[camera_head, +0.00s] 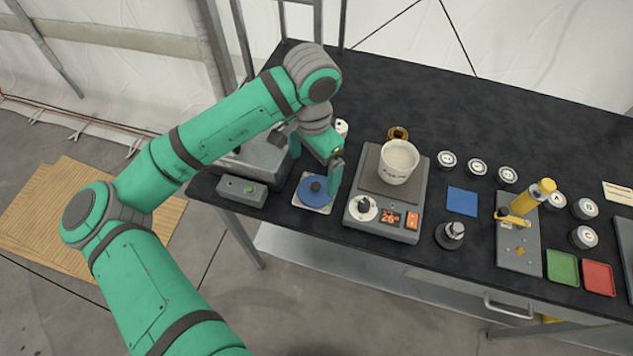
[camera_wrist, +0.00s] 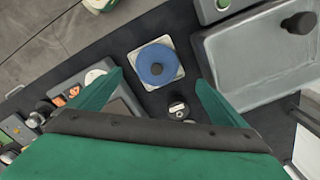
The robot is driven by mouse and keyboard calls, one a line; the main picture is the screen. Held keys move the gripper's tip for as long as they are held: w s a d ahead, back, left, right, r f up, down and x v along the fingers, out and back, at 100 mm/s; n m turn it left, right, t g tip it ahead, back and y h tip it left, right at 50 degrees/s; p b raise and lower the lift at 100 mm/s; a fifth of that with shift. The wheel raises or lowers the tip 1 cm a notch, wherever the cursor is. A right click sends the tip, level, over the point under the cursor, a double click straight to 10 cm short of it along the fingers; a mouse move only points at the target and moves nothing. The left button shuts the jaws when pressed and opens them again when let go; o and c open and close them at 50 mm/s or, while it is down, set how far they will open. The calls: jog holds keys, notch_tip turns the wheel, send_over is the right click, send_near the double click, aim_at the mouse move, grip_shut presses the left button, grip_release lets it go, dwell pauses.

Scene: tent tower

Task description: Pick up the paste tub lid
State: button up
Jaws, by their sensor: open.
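The paste tub lid (camera_head: 314,187) looks like a blue disc with a dark knob, lying flat on a pale square plate near the table's front edge. In the wrist view the lid (camera_wrist: 156,64) shows just beyond the fingertips, between their lines. My gripper (camera_head: 316,162) is open and empty, above and slightly behind the lid. Its two green fingers (camera_wrist: 160,80) are spread wide in the wrist view and appear apart from the lid. A white tub (camera_head: 398,161) stands upright on the scale to the right of the lid.
The grey scale (camera_head: 380,220) stands close right of the lid. A small grey box with a green button (camera_head: 242,191) is to its left. A larger grey tray unit (camera_wrist: 262,65) lies beside it in the wrist view. Several labelled jars (camera_head: 476,167) stand farther right.

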aim_at(314, 186)
jog(key=shift+s+a+f, duration=0.1)
jog(key=shift+s+f, duration=0.05)
jog(key=shift+f, duration=0.45)
jog(key=shift+s+f, duration=0.15)
jog(key=shift+f, duration=0.4)
jog(key=shift+d+f, duration=0.15)
jog(key=shift+f, duration=1.15)
jog(key=shift+d+f, duration=0.15)
jog(key=shift+f, duration=1.15)
jog(key=shift+w, duration=0.2)
jog(key=c, duration=1.1)
jog(key=shift+s+a, duration=0.1)
jog(key=shift+a, duration=0.1)
jog(key=shift+d, duration=0.1)
